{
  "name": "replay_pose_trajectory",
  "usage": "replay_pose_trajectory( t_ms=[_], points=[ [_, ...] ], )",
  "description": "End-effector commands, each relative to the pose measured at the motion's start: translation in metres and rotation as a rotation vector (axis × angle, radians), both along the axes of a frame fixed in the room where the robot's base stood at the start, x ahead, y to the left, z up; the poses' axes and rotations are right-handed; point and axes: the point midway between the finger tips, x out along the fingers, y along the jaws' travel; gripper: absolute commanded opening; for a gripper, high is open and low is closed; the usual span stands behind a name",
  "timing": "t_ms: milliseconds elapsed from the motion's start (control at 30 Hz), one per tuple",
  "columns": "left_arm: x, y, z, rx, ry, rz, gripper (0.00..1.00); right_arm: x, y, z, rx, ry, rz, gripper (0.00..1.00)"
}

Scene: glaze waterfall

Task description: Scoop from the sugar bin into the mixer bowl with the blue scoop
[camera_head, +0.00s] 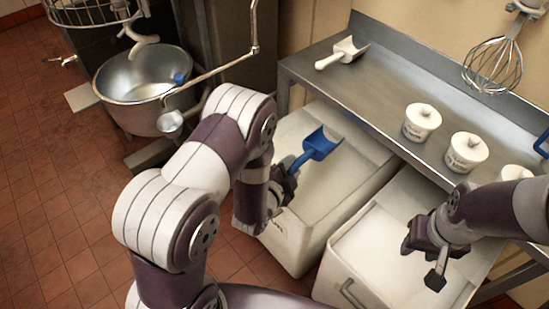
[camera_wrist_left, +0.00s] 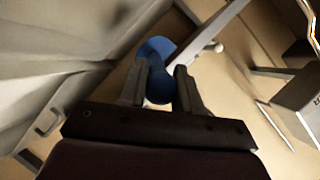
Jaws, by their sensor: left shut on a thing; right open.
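My left gripper (camera_head: 284,184) is shut on the handle of the blue scoop (camera_head: 320,146), over the left white bin (camera_head: 300,250). In the left wrist view the scoop (camera_wrist_left: 157,48) shows beyond the fingers (camera_wrist_left: 160,88), its handle between them. Pale contents fill this bin; its front label is partly hidden by my left arm, so I cannot read it. The scoop's load is not clear. The steel mixer bowl (camera_head: 118,94) stands at the upper left, with a small blue patch inside. My right gripper (camera_head: 424,262) is open and empty over the right bin (camera_head: 345,268).
A steel table (camera_head: 385,95) stands over the bins' back parts, with a white scoop (camera_head: 343,53) and several lidded white pots (camera_head: 421,123) on it. A whisk (camera_head: 492,62) hangs above. A metal lever (camera_head: 215,72) and small ladle-like cup (camera_head: 171,122) are by the bowl.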

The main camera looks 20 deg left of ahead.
Motion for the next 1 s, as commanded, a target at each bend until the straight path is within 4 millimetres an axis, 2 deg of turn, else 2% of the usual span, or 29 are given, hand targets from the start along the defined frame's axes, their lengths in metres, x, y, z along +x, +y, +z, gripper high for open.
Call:
replay_pose_trajectory(
  t_ms=[33, 267, 367, 500, 600, 700, 800, 1000],
  points=[
    [-0.001, -0.012, 0.013, 0.007, 0.014, -0.035, 0.03, 0.000, 0.000, 0.017, 0.000, 0.000, 0.000, 0.43],
    [-0.016, -0.081, 0.033, 0.064, 0.113, -0.239, 0.03, 0.000, 0.000, 0.068, 0.000, 0.000, 0.000, 0.43],
    [-0.034, -0.123, 0.049, 0.113, 0.174, -0.374, 0.03, 0.000, 0.001, 0.103, 0.000, 0.000, 0.000, 0.43],
    [-0.073, -0.184, 0.069, 0.213, 0.258, -0.592, 0.03, 0.000, 0.001, 0.152, 0.000, 0.000, 0.000, 0.43],
    [-0.100, -0.212, 0.075, 0.280, 0.300, -0.713, 0.03, 0.000, 0.001, 0.174, 0.000, 0.000, 0.000, 0.43],
    [-0.120, -0.229, 0.077, 0.331, 0.327, -0.794, 0.03, 0.000, 0.001, 0.187, 0.000, 0.000, 0.000, 0.43],
    [-0.130, -0.237, 0.076, 0.359, 0.340, -0.836, 0.03, 0.000, 0.001, 0.190, 0.000, 0.000, 0.000, 0.43],
    [-0.132, -0.240, 0.051, 0.367, 0.344, -0.848, 0.03, 0.000, 0.001, 0.169, 0.000, 0.001, 0.000, 0.43]
  ],
)
